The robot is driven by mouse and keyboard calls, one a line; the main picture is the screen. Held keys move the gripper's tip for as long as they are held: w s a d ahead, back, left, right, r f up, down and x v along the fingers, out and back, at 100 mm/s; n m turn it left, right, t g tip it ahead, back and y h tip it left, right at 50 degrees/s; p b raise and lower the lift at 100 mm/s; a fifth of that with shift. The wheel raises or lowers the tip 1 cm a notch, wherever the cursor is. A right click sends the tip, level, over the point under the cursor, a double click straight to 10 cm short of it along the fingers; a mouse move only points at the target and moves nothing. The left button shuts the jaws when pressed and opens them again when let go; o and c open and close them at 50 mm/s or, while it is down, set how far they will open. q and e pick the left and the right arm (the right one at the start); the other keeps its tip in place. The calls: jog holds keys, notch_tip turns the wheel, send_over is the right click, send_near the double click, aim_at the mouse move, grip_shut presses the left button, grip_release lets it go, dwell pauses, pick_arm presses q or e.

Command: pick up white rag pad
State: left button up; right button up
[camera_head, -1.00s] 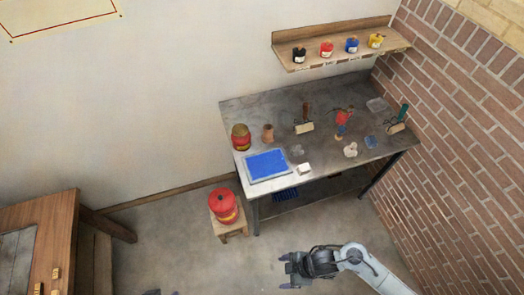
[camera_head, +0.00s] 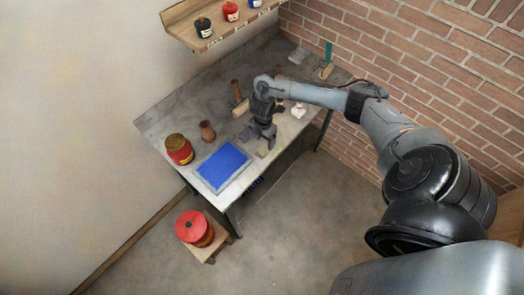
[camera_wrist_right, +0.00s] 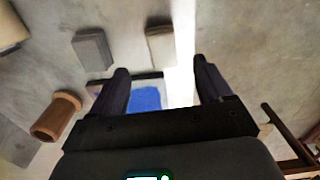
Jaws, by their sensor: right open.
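The white rag pad is a small pale block (camera_head: 262,153) near the front edge of the metal table, right of the blue tray. It also shows in the right wrist view (camera_wrist_right: 160,46), beyond and between the fingertips. My right gripper (camera_head: 262,139) is open and empty, pointing down over the table close to the pad. Both spread fingers show in the right wrist view (camera_wrist_right: 158,67), with a visible gap to the pad. A similar grey block (camera_wrist_right: 92,49) lies beside the pad in that view. My left gripper is not in view.
The blue tray (camera_head: 222,167) lies left of my gripper. A crumpled white lump (camera_head: 298,110) lies right of the gripper. A red can (camera_head: 194,227) stands on a low stool.

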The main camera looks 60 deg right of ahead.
aim_at(263, 148)
jog(key=shift+s+f, duration=0.15)
jog(key=shift+f, duration=3.6)
jog(key=c, duration=1)
